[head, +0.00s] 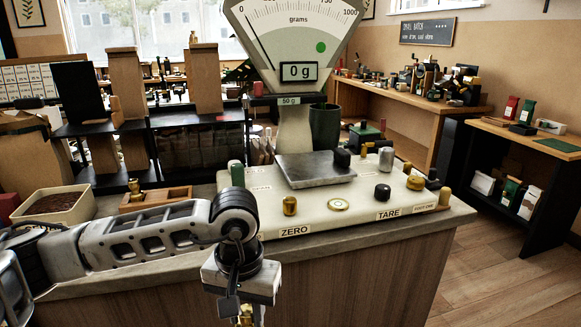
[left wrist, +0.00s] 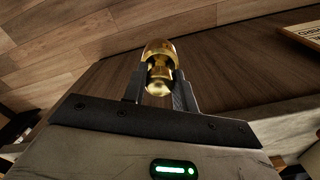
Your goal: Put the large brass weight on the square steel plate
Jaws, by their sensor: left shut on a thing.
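My left gripper (head: 246,308) hangs in front of the counter, below the level of its top. It is shut on the large brass weight (left wrist: 160,50), which shows between the fingers in the left wrist view (left wrist: 161,74). In the head view only a little of the brass shows at the bottom edge. The square steel plate (head: 308,172) lies on the cream scale base, behind and to the right of the gripper. A small black block (head: 342,158) is at its right part. My right gripper is not in view.
Brass and black knobs (head: 290,205) line the base's front, with a grey cylinder (head: 386,159) at right. A wooden tray (head: 170,198) with a small brass piece and a bin of beans (head: 55,204) stand left.

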